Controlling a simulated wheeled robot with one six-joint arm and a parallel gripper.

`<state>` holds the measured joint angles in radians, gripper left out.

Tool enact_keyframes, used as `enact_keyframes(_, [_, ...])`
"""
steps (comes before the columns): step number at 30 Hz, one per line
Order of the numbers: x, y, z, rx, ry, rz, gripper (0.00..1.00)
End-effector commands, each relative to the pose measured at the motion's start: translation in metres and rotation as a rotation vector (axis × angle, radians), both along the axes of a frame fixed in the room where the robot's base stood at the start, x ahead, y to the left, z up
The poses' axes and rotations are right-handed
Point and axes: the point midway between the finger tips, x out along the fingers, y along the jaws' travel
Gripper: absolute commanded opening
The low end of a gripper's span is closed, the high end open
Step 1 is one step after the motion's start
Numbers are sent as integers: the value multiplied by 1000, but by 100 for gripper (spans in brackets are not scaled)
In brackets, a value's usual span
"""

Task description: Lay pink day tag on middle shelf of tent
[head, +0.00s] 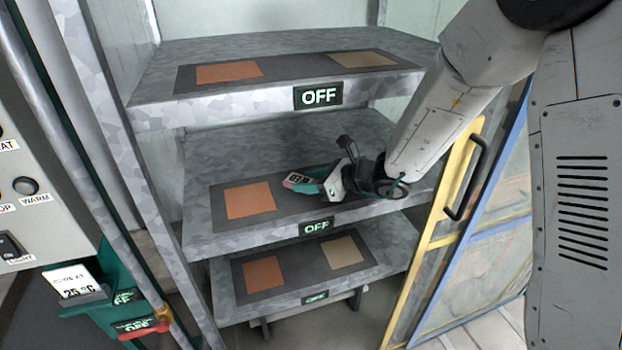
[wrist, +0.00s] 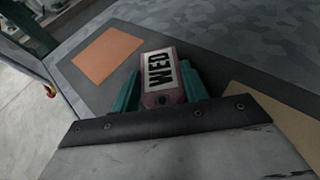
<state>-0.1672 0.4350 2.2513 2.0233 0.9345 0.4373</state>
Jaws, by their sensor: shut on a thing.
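The pink day tag (wrist: 163,95) has a white label reading WED. My gripper (wrist: 160,84) is shut on it, with one teal finger on each side. In the head view the tag (head: 298,180) is small at the tip of my gripper (head: 312,184), over the dark mat of the tent's middle shelf (head: 285,140). It lies between the shelf's orange patch (head: 250,200) and its right side. It is low over the mat; I cannot tell whether it touches. The wrist view shows the orange patch (wrist: 107,53) ahead and left, and a tan patch (wrist: 272,118) at right.
The top shelf (head: 200,50) is close above and the bottom shelf (head: 225,297) below, both with orange and tan patches. OFF signs show on the shelf fronts. A yellow-framed door (head: 440,220) stands open at right. A control panel (head: 40,190) is at left.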

Motion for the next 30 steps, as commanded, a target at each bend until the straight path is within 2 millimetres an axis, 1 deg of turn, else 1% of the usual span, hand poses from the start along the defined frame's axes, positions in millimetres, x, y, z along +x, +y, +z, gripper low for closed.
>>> enact_keyframes(10, [0, 0, -4, 0, -1, 0, 23])
enact_keyframes(11, [0, 0, -4, 0, -1, 0, 47])
enact_keyframes(12, [0, 0, -4, 0, -1, 0, 58])
enact_keyframes(13, [0, 0, -4, 0, -1, 0, 66])
enact_keyframes(21, [0, 0, -3, 0, -1, 0, 66])
enact_keyframes(24, [-1, -2, 0, 0, -2, 0, 66])
enact_keyframes(26, [-3, -8, 3, 0, -3, -1, 66])
enact_keyframes(29, [-11, -22, 10, 1, -3, -3, 66])
enact_keyframes(30, [-14, -29, 14, 1, -4, -4, 66])
